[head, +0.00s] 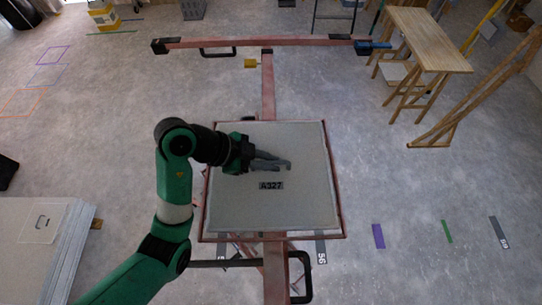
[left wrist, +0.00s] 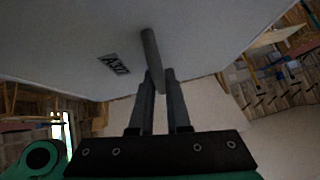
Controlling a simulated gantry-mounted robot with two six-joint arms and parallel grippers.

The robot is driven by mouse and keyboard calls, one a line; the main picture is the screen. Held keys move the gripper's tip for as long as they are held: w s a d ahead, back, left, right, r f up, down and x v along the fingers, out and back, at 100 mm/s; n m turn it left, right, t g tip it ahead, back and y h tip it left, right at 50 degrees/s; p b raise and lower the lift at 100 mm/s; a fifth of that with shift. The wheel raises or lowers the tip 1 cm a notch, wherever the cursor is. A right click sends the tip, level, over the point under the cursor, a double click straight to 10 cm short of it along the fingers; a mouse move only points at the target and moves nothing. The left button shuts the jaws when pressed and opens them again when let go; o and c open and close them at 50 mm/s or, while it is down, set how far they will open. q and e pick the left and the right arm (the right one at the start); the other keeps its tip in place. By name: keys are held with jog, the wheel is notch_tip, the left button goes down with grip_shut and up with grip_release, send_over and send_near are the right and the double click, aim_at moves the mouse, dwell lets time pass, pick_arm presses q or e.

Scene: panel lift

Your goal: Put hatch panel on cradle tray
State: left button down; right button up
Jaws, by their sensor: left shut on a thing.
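The hatch panel (head: 300,208) is a flat light-grey square with an "A327" label, and it also shows in the left wrist view (left wrist: 80,50). It lies flat over the cradle tray, whose red rim (head: 341,215) shows around its edges; I cannot tell if the panel rests fully on it. My left gripper (head: 280,163) is shut on the panel's grey bar handle, above the label. In the left wrist view the fingers (left wrist: 160,85) meet at that handle (left wrist: 150,50). My right gripper is not in view.
A stack of pale panels (head: 45,240) stands at the lower left. A red beam (head: 267,95) runs from the tray to a red crossbar (head: 290,42) at the back. A wooden table (head: 428,40) stands at the back right. The floor right of the tray is clear apart from flat markings.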

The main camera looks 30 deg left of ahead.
pick_arm(q)
jog(key=shift+f, duration=0.2)
jog(key=c, duration=0.9)
grip_release()
jog(key=shift+f, duration=0.1)
